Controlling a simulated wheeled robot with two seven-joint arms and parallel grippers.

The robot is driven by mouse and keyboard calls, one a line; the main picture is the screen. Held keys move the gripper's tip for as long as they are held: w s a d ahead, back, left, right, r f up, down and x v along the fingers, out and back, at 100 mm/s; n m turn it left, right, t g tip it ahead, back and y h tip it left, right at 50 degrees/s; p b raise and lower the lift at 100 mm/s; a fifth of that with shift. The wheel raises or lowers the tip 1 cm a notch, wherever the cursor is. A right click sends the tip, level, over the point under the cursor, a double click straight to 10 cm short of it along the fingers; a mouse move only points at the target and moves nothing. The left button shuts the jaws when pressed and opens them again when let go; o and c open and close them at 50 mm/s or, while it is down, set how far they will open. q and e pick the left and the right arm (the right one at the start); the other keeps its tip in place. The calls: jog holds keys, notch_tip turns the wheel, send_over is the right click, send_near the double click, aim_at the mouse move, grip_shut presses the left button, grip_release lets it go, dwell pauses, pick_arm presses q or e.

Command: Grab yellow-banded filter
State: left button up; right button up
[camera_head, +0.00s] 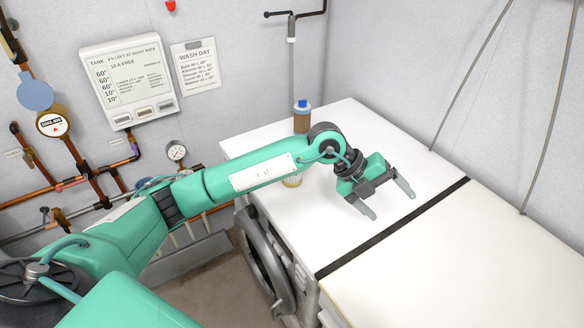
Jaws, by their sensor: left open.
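A small pale cylinder with a yellowish band (292,182) stands on the white machine top, near its left edge. My left forearm passes over it and hides its upper part. It looks like the yellow-banded filter. My left gripper (391,204) is open and empty above the white top, to the right of this cylinder and clear of it. My right gripper is not in view.
The white top (355,130) is bare around the gripper. A dark strip (395,228) separates it from another white surface (480,250) at the right. A round machine door (262,262) hangs open at the front. Pipes and gauges line the left wall.

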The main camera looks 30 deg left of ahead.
pick_arm(q)
jog(key=w+a+r+n+y, duration=0.2)
jog(key=w+a+y, duration=0.15)
jog(key=a, duration=0.45)
jog(key=w+a+r+n+t+y, duration=0.1)
jog(key=w+a+n+y, duration=0.1)
jog(key=a+y, duration=0.5)
jog(key=w+a+r+n+y, duration=0.2)
jog(key=w+a+y, duration=0.1)
jog(key=a, duration=0.7)
jog(key=p+x, duration=0.2)
jog(key=x, duration=0.6)
jog(key=shift+a+f, duration=0.1)
jog(key=shift+f, duration=0.1)
jog(key=shift+w+a+f+h+p, duration=0.15)
jog(key=shift+w+f+h+p, duration=0.1)
jog(key=shift+f+p, duration=0.4)
jog(key=p+x, duration=0.1)
jog(key=x, duration=0.2)
jog(key=shift+p, duration=0.35)
jog(key=shift+w+a+f, duration=0.1)
jog(key=shift+f, duration=0.3)
jog(key=c, duration=1.2)
jog(key=shift+r, duration=0.1)
jog(key=shift+c, duration=0.6)
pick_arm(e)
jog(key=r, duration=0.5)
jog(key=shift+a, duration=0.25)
pick_arm(q)
jog(key=shift+r, duration=0.1)
